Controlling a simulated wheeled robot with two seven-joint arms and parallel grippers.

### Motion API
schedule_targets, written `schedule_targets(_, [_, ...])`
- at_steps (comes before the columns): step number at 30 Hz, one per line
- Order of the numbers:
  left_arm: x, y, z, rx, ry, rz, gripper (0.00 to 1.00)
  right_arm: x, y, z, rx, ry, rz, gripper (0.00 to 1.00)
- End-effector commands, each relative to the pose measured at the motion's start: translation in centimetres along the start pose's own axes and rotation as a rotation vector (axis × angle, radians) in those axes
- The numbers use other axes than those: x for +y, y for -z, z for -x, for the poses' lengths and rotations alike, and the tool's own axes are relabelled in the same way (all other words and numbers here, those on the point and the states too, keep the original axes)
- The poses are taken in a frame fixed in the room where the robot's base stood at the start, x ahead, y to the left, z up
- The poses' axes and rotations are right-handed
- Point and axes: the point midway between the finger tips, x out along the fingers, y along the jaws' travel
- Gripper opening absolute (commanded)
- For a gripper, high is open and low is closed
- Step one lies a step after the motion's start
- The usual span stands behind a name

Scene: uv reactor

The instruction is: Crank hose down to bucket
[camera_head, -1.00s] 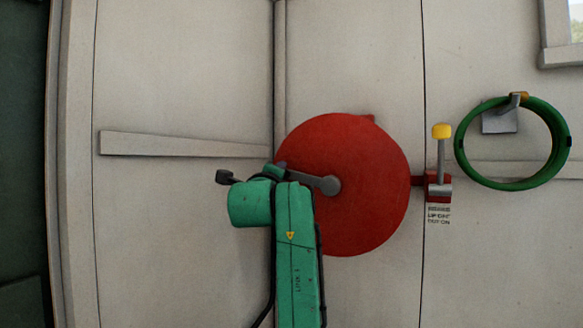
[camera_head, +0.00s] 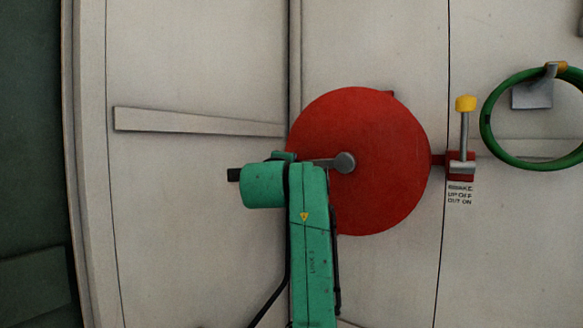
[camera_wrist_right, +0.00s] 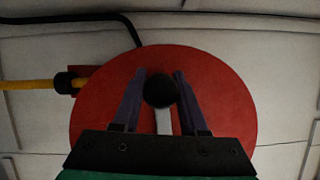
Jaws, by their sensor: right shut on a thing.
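A round red hose reel (camera_head: 385,195) is mounted on the pale wall in the head view. Its grey crank arm (camera_head: 345,162) points left from the hub, about level. My right arm covers the outer end. In the right wrist view, my right gripper (camera_wrist_right: 160,82) is shut on the crank's black knob (camera_wrist_right: 158,91), with the red reel (camera_wrist_right: 225,105) behind. A yellow rod or hose with a black fitting (camera_wrist_right: 63,83) lies beside the reel there; I cannot tell which. No bucket shows. My left gripper is not in view.
A brake lever with a yellow knob (camera_head: 466,103) stands upright right of the reel. A green hose coil (camera_head: 487,128) hangs on a bracket farther right. A raised wall strip (camera_head: 190,123) runs left of the reel. A black cable or hose (camera_wrist_right: 132,30) crosses the wrist view's top.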

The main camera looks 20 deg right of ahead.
Motion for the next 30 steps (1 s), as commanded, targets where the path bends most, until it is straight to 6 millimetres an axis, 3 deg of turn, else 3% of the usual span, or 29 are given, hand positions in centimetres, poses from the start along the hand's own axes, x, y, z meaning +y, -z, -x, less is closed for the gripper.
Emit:
schedule_targets(1, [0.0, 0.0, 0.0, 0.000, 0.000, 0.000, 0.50, 0.1, 0.0, 0.0, 0.001, -0.003, 0.000, 0.00])
schedule_targets(2, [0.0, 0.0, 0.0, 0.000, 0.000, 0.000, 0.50, 0.1, 0.0, 0.0, 0.001, -0.003, 0.000, 0.50])
schedule_targets(3, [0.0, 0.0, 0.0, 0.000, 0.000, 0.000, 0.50, 0.1, 0.0, 0.0, 0.001, -0.003, 0.000, 0.65])
schedule_targets(4, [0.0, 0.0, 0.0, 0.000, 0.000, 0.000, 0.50, 0.1, 0.0, 0.0, 0.001, -0.003, 0.000, 0.72])
schedule_targets(13, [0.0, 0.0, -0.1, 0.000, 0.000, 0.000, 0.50, 0.1, 0.0, 0.1, 0.000, 0.000, -0.001, 0.72])
schedule_targets(17, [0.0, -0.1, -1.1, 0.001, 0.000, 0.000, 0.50, 0.3, 0.0, 1.4, -0.001, 0.004, -0.002, 0.72])
schedule_targets(24, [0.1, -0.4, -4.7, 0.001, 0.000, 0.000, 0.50, 0.7, -0.1, 8.1, -0.004, 0.004, -0.005, 0.72])
schedule_targets(30, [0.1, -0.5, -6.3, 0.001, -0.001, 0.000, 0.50, 0.4, -0.1, 13.1, -0.003, 0.002, -0.003, 0.72])
